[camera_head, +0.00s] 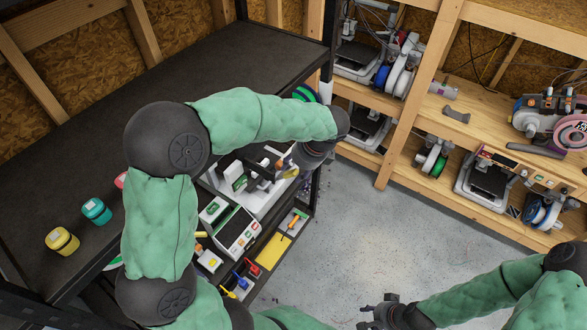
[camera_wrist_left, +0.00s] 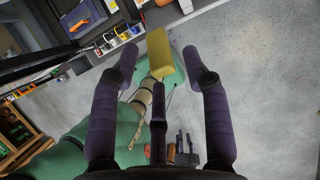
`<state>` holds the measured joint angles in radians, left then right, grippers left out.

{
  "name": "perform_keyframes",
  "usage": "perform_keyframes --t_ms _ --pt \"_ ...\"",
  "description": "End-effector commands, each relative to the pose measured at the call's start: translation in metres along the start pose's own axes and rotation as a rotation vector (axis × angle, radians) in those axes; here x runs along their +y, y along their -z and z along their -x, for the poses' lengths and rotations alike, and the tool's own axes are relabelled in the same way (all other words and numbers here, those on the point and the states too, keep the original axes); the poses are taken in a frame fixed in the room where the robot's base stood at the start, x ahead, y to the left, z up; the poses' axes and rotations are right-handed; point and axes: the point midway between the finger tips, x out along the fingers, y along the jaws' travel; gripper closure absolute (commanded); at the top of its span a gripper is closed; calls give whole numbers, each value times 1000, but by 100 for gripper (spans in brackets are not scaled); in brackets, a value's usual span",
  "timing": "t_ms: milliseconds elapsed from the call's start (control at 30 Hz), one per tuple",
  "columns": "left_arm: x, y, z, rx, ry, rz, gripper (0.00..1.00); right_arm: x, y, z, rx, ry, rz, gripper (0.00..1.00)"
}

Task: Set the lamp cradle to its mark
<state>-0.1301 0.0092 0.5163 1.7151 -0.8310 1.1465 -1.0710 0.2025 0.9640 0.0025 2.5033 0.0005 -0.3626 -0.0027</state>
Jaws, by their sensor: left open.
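No part in view can be singled out with certainty as the lamp cradle or its mark. A white fixture (camera_head: 270,203) with upright parts stands at the bench's front edge in the head view, partly hidden by my left gripper (camera_head: 262,168). In the left wrist view, the fingers of my left gripper (camera_wrist_left: 160,55) are spread apart, with nothing clearly held. A yellow block-like shape (camera_wrist_left: 159,50) shows beyond and between the fingertips. My right gripper (camera_head: 372,314) hangs over the floor at the bottom, apart from everything; its jaw opening is unclear.
The dark bench (camera_head: 60,180) carries a yellow pot (camera_head: 62,241) and a teal pot (camera_head: 97,211). A grey control box (camera_head: 233,230) sits beside the fixture. Lower down are a yellow plate (camera_head: 272,251) and small coloured tools. Wooden shelves (camera_head: 470,120) hold printers; the grey floor (camera_head: 350,230) is clear.

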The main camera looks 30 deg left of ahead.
Motion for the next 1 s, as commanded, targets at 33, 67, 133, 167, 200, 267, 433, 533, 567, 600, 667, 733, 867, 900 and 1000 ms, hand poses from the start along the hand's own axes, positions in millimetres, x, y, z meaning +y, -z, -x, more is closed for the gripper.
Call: perform_keyframes --t_ms 33,67,133,167,200,267,433,533,567,600,667,733,867,900,1000 --pt "0 -1 -7 -1 -3 1 53 -1 0 2 0 0 0 60" --pt "0 -1 -10 -1 -2 1 53 -1 0 2 0 0 0 60" --pt "0 0 -16 -1 -2 1 53 -1 0 3 0 0 0 60" --pt "0 0 -18 0 -1 1 53 -1 0 3 0 0 0 60" --pt "0 0 -20 0 0 1 53 -1 0 3 0 0 0 60" --pt "0 0 -22 0 0 1 53 -1 0 3 0 0 0 60" --pt "0 0 -24 0 1 1 53 -1 0 3 0 0 0 60" --pt "0 0 -24 0 1 1 53 -1 0 3 0 0 0 60" --pt "0 0 -24 0 1 1 56 -1 0 3 0 0 0 60" --pt "0 0 -24 0 1 1 67 -1 0 3 0 0 0 60" --pt "0 0 -24 0 1 1 84 -1 0 3 0 0 0 60" --pt "0 0 -24 0 2 1 100 -1 0 3 0 0 0 60" --pt "-1 0 -23 0 3 1 100 -1 0 3 0 0 0 60" --pt "-1 0 -23 0 3 1 100 -1 0 3 0 0 0 60" --pt "-1 -1 -23 -1 4 1 100 -1 0 3 0 0 0 60"
